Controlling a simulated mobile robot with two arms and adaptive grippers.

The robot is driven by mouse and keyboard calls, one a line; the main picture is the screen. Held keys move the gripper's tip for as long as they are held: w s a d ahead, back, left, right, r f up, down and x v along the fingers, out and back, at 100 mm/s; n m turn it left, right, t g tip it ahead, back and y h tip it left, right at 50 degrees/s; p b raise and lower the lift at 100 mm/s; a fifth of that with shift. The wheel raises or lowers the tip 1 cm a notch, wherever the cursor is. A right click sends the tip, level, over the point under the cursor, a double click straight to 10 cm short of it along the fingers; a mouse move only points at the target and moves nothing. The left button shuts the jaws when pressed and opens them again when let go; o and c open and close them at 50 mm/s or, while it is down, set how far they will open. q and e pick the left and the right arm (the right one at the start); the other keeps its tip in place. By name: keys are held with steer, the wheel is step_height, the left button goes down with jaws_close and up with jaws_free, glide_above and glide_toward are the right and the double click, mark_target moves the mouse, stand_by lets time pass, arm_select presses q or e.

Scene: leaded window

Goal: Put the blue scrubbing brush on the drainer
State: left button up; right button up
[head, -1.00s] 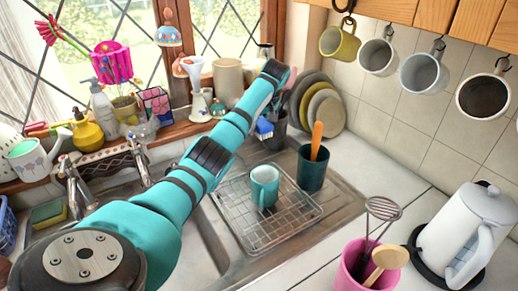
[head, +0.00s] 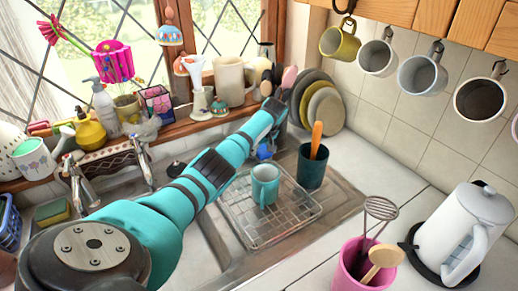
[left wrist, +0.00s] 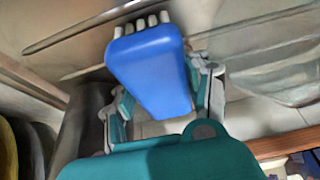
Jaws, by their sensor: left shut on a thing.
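The blue scrubbing brush (left wrist: 150,68) fills the middle of the left wrist view, with pale bristle tufts at its upper end. My left gripper (left wrist: 163,88) is shut on it, a finger on either side. In the head view the left gripper (head: 267,143) is mostly hidden by its own arm; a bit of blue brush (head: 264,152) shows below it, just behind the drainer. The drainer (head: 242,228) is a wire rack by the sink, with a teal mug (head: 265,186) standing on it. My right gripper is out of view.
A dark green cup (head: 312,170) with an orange-handled tool stands at the drainer's back right corner. Plates (head: 325,108) lean behind. A pink pot (head: 358,265) and white kettle (head: 468,232) stand at front right. The drainer's front and right wires are bare.

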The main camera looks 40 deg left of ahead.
arm_select(q)
steer(key=shift+f, duration=0.25)
steer(key=o, duration=1.1)
steer(key=shift+o, duration=1.2)
steer(key=shift+f, duration=0.1)
steer(key=shift+d+r, duration=0.1)
steer(key=shift+r, duration=0.55)
steer(key=v, duration=1.1)
steer(key=shift+d+r+b, duration=0.1)
steer(key=shift+r+b, duration=0.15)
steer(key=shift+b, duration=0.15)
steer(key=shift+f, duration=0.1)
